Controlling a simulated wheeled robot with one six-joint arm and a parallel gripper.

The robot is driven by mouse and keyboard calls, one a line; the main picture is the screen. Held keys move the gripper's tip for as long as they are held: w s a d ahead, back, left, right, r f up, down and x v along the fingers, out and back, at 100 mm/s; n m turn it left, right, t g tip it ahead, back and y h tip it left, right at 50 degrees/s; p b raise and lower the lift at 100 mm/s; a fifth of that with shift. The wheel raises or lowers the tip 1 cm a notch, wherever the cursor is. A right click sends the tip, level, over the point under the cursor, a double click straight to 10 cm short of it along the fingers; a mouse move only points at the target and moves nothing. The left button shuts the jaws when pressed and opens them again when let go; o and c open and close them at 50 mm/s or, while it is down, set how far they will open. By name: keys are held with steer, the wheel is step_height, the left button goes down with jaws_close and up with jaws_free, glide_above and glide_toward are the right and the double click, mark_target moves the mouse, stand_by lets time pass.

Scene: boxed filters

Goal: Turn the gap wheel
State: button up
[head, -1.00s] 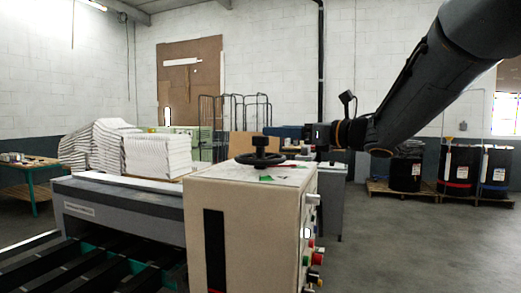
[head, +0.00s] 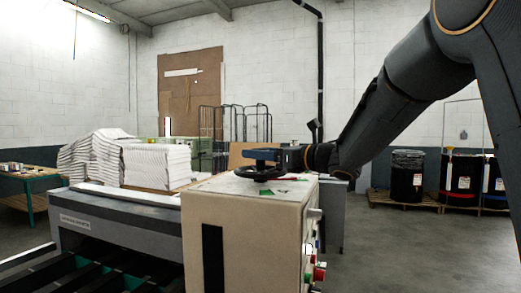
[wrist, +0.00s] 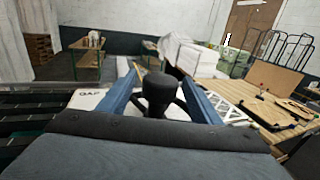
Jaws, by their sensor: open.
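The gap wheel (head: 260,173) is a black handwheel with an upright hub, lying flat on top of a beige machine cabinet (head: 255,235). My gripper (head: 264,154) reaches in from the right at the height of the wheel's hub. In the wrist view the wheel's black hub (wrist: 159,90) stands between my two blue fingers (wrist: 163,82). The fingers are open and on either side of the hub, with space showing between. Part of the rim is hidden by the hub and gripper. A "GAP" label (wrist: 90,94) shows beside the wheel.
Stacked white filters (head: 155,165) stand on the machine bed behind left. Buttons and knobs (head: 316,265) stick out of the cabinet's right side. Wire cages (head: 235,123) stand behind. Black drums (head: 405,176) stand on pallets at right, with open floor before them.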

steer(key=shift+w+a, duration=0.1)
jaws_close()
steer(key=shift+f, duration=0.1)
steer(key=shift+n+g+y+b, duration=0.3)
steer(key=shift+b, duration=0.45)
